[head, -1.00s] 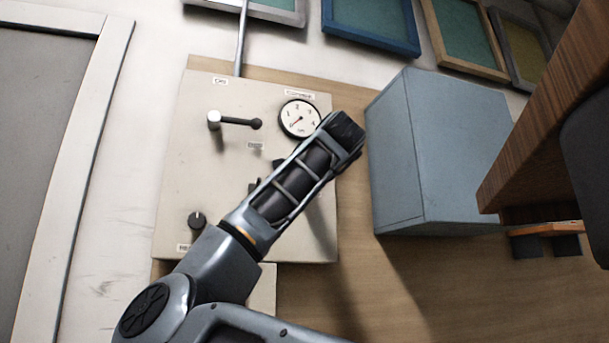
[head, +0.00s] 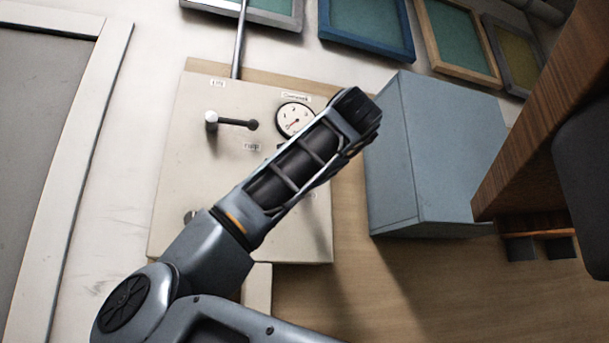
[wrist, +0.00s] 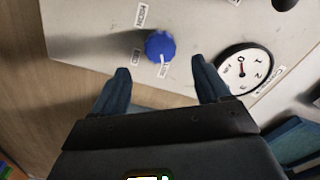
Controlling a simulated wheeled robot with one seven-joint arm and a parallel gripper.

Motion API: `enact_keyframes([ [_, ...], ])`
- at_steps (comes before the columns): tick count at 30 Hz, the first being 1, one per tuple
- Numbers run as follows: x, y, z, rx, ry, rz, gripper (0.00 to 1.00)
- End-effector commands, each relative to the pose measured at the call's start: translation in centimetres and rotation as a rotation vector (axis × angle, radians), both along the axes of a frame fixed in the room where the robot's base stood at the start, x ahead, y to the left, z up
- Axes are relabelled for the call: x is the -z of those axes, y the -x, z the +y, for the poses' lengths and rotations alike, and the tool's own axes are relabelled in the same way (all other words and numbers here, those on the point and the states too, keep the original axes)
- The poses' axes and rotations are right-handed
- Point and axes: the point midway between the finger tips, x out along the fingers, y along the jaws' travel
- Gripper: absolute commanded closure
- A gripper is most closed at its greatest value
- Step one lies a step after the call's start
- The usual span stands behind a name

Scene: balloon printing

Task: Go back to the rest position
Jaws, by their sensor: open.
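My gripper (wrist: 160,69) is open and empty in the wrist view, with its two blue-grey fingers apart. A round blue knob (wrist: 160,46) on the control panel (wrist: 90,15) lies just beyond the fingertips and shows between them. In the head view my arm stretches diagonally over the panel (head: 190,150), its dark end (head: 356,112) near the gauge and the blue-grey box. The fingers cannot be made out there. The dial gauge (head: 295,119) is partly covered by my arm; it also shows in the wrist view (wrist: 245,68), right of the fingers.
A lever (head: 232,122) sticks out at the panel's upper left. A blue-grey box (head: 440,150) stands right of the panel. Wooden furniture (head: 535,130) juts in at the right. Framed screens (head: 367,25) line the top. Bare wooden surface (head: 340,300) lies below the box.

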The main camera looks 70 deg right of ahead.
Motion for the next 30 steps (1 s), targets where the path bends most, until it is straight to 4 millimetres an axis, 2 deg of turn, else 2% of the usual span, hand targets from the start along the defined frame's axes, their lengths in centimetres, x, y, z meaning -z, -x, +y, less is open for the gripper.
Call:
enact_keyframes([
  [5, 0.0, 0.7, 0.8, 0.000, 0.000, -0.002, 0.24],
  [23, 0.1, 0.5, 0.7, 0.001, 0.002, 0.003, 0.24],
  [26, 0.9, -0.4, 0.7, 0.008, 0.017, 0.023, 0.24],
  [30, 3.7, -3.1, 0.8, 0.035, 0.081, 0.093, 0.24],
])
